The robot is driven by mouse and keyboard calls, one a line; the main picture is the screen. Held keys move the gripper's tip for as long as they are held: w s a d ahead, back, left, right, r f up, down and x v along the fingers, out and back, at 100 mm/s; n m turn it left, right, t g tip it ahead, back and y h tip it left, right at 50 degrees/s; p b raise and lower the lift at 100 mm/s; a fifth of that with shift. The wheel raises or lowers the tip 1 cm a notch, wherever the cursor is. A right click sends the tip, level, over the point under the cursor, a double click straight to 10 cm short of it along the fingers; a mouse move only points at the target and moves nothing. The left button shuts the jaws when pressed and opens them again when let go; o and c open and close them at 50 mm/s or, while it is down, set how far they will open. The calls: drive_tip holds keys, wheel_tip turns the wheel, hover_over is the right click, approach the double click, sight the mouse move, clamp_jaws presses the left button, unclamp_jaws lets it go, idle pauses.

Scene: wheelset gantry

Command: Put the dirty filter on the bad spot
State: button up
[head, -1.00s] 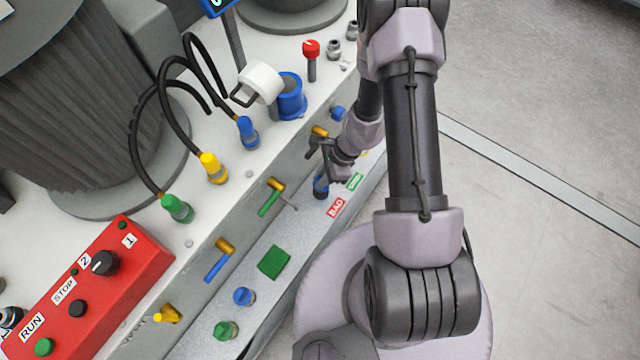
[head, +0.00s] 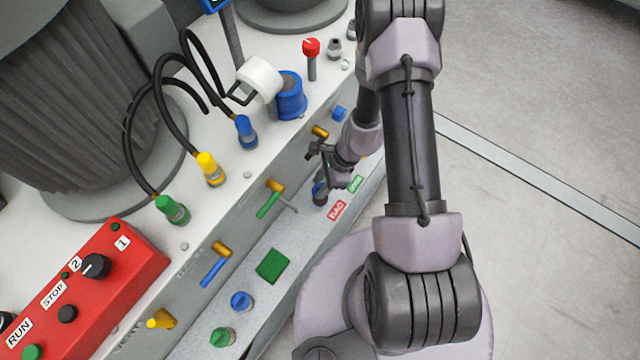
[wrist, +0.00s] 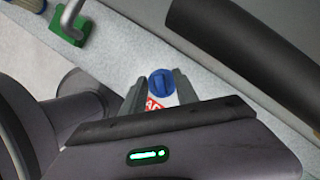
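A small round blue-topped piece (head: 320,193), which I take to be the filter, stands on the lower grey ledge beside the red BAD label (head: 337,210). In the wrist view the blue top (wrist: 162,84) shows between my fingertips, with part of the red label (wrist: 154,104) just below it. Whether the piece's base lies fully on the bad spot is hidden.
A green label (head: 355,184) lies beyond the red one. A green square (head: 271,264), a blue knob (head: 242,300) and a green knob (head: 223,337) are on the ledge. Valve handles jut from the wall, such as the blue one (head: 213,270). A blue cup (head: 291,96) stands above.

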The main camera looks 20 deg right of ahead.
drive_tip(key=w+p+v, duration=0.1)
drive_tip(key=p+v, duration=0.5)
drive_tip(key=v, duration=0.6)
drive_tip(key=w+a+r+n+t, duration=0.1)
drive_tip(key=a+r+n, duration=0.15)
drive_tip(key=r, duration=0.55)
drive_tip(key=w+a+r+n+t, duration=0.1)
drive_tip(key=w+r+n, duration=0.15)
drive_tip(key=r, duration=0.55)
drive_tip(key=s+a+r+n+t, duration=0.1)
drive_tip(key=s+a+r+n, duration=0.15)
drive_tip(key=r, duration=0.45)
drive_tip(key=s+a+r+n, duration=0.2)
drive_tip(key=s+r+n, duration=0.1)
drive_tip(key=r, duration=0.4)
drive_tip(key=s+r+n+t+h, duration=0.2)
drive_tip(key=s+r+n, duration=0.3)
drive_tip(key=s+r, duration=0.3)
drive_tip(key=s, duration=0.3)
drive_tip(key=shift+a, duration=0.3)
drive_tip(key=shift+s+r, duration=0.15)
